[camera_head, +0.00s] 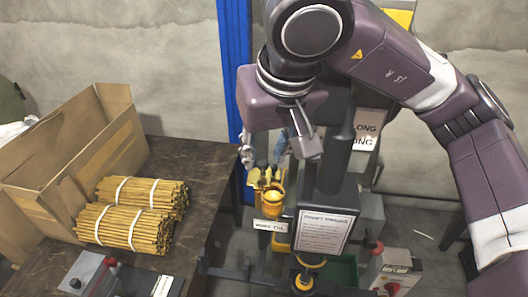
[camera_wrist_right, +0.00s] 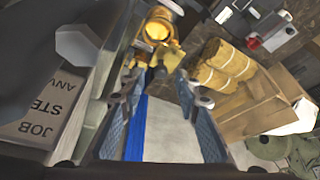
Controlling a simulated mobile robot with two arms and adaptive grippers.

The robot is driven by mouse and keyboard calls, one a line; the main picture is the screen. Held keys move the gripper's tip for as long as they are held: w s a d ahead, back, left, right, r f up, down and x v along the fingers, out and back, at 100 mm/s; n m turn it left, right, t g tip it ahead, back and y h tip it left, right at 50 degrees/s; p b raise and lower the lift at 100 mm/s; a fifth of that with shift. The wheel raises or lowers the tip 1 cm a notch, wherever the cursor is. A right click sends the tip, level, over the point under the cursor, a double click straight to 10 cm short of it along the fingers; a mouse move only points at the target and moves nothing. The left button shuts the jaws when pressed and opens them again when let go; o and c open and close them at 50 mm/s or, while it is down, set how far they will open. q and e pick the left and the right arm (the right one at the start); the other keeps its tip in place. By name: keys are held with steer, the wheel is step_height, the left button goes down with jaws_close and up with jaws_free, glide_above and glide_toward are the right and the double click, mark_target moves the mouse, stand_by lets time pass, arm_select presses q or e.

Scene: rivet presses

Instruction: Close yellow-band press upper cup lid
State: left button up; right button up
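The yellow upper cup (camera_head: 273,199) sits on the side of the dark press, its round mouth showing orange inside. Its yellow lid (camera_head: 262,176) appears raised, behind the mouth. The cup also shows at the top of the right wrist view (camera_wrist_right: 157,30), with yellow parts below it near the fingertips. My right gripper (camera_head: 264,155) is just above and behind the cup. Its two fingers stand apart in the wrist view (camera_wrist_right: 159,82), with no object clearly held between them. Whether a fingertip touches the lid I cannot tell. My left gripper is not in view.
The press column (camera_head: 329,190) carries a white notice (camera_head: 324,231) close to the right of the cup. A grey control box (camera_head: 393,268) stands at lower right.

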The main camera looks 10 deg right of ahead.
steer(key=shift+w+f, duration=0.15)
steer(key=shift+f, duration=0.55)
steer(key=shift+w, duration=0.1)
steer(key=shift+c, duration=0.7)
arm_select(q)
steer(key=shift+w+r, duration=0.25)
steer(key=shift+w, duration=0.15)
arm_select(e)
jaws_close()
